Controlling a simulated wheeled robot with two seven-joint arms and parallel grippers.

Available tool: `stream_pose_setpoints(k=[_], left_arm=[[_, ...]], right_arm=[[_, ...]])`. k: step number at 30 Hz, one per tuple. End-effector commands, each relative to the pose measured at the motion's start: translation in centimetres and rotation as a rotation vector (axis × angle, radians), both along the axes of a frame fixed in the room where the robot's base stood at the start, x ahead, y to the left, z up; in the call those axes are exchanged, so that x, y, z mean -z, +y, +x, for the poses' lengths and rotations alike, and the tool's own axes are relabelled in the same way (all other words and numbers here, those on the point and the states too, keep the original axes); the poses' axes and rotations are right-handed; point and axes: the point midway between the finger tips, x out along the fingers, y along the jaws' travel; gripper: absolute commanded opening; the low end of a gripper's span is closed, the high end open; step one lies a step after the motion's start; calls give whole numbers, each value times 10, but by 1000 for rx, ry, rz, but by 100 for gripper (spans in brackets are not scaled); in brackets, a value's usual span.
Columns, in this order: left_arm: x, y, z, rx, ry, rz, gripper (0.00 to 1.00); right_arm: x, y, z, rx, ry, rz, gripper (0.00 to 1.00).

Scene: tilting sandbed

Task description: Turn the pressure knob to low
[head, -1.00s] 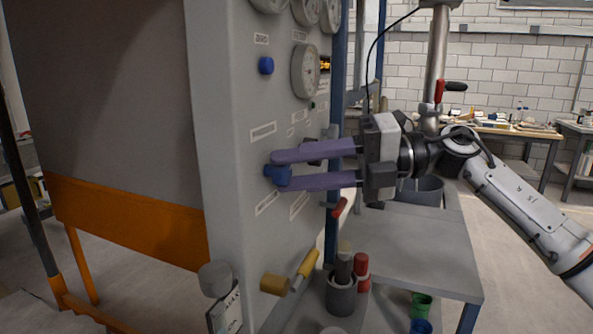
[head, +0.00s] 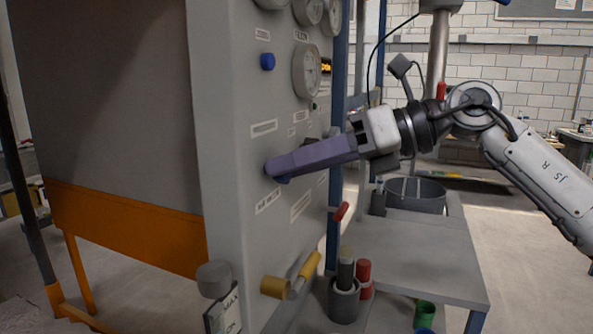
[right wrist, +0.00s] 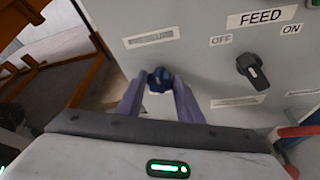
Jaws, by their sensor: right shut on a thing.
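A small blue knob (head: 283,180) is on the grey panel (head: 232,130), mostly hidden behind my right gripper in the head view. My right gripper (head: 272,170) has its purple fingers shut on this knob, one finger nearly covering the other. In the right wrist view the blue knob (right wrist: 159,79) shows between the two fingertips. Labels lie above and below it, too blurred to read surely. A second blue knob (head: 267,62) sits higher on the panel, apart from the gripper. My left gripper is not in view.
A black FEED switch (right wrist: 252,70) with OFF and ON marks is beside the gripper. Round gauges (head: 307,70) are above. A yellow handle (head: 275,287) and a red lever (head: 341,211) stick out below. A grey bench (head: 430,255) stands at the right.

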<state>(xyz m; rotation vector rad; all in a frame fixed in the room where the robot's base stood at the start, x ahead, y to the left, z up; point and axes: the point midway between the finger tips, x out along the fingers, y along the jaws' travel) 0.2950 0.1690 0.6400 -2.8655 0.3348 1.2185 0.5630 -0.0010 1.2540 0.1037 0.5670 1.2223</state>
Motion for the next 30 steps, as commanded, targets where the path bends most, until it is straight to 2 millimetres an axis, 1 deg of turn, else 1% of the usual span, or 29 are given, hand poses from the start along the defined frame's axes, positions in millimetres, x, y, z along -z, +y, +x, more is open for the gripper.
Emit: stream_pose_setpoints(k=[9,22,23,25,30], left_arm=[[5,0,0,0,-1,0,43],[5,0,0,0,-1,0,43],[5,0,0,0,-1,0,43],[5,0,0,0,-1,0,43],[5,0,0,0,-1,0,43]], right_arm=[[1,0,-1,0,-70,-31,10],[1,0,-1,0,-77,-34,10],[1,0,-1,0,-77,-34,38],[1,0,-1,0,-77,-34,49],[0,0,-1,0,-76,-33,51]])
